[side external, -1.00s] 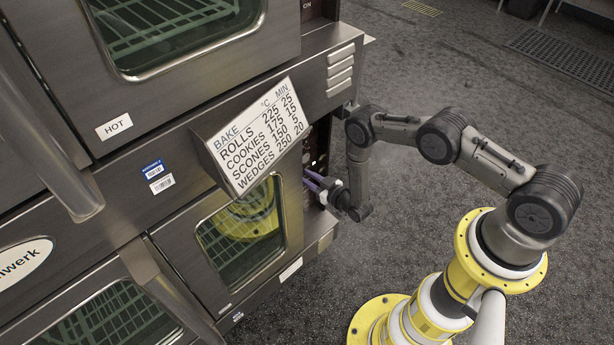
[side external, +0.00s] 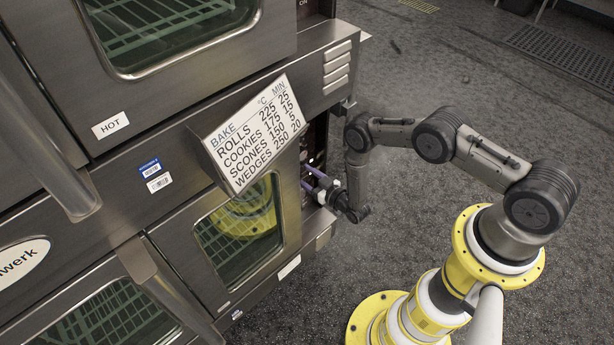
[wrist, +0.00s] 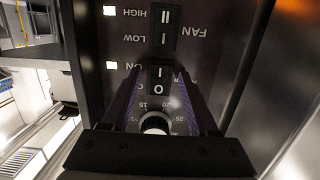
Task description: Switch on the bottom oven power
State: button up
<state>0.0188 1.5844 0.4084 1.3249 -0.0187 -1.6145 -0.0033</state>
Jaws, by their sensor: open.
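The bottom oven (side external: 183,236) has its control panel on the right side, mostly hidden by the sign in the side external view. In the wrist view the panel appears upside down. A black rocker switch marked I and O (wrist: 159,79) sits beside a lit lamp (wrist: 110,65) and partly readable ON lettering. My gripper (wrist: 157,76) is open, its two purple fingers on either side of this switch and of the round dial (wrist: 154,123). Contact with the switch cannot be told. The gripper (side external: 310,180) also reaches the panel in the side external view.
A FAN rocker switch (wrist: 165,27) with HIGH and LOW marks sits above in the wrist view, beside another lit lamp (wrist: 110,10). A tilted baking sign (side external: 250,135) juts out left of my gripper. The floor (side external: 420,220) around my arm is clear.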

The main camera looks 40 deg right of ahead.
jog(key=s+r, duration=0.1)
jog(key=s, duration=1.2)
jog(key=shift+s+r, duration=0.35)
jog(key=shift+r, duration=0.05)
jog(key=w+d+r+g+h, duration=0.2)
jog(key=w+d+r+g, duration=0.2)
jog(key=w+r+g, duration=0.25)
jog(key=s+a+r+g+y, duration=0.1)
jog(key=s+a+r+g, duration=0.1)
jog(key=r, duration=1.1)
jog(key=s+a+r+g+y, duration=0.1)
jog(key=s+r, duration=0.1)
jog(key=r, duration=1.1)
jog(key=s+a+f+v, duration=0.1)
jog(key=s+a+v, duration=0.1)
jog(key=v, duration=1.3)
jog(key=s+r+g, duration=0.1)
jog(key=s+r, duration=0.2)
jog(key=s, duration=1.2)
jog(key=shift+s+d+r, duration=0.2)
jog(key=shift+s+r, duration=0.15)
jog(key=shift+r, duration=0.05)
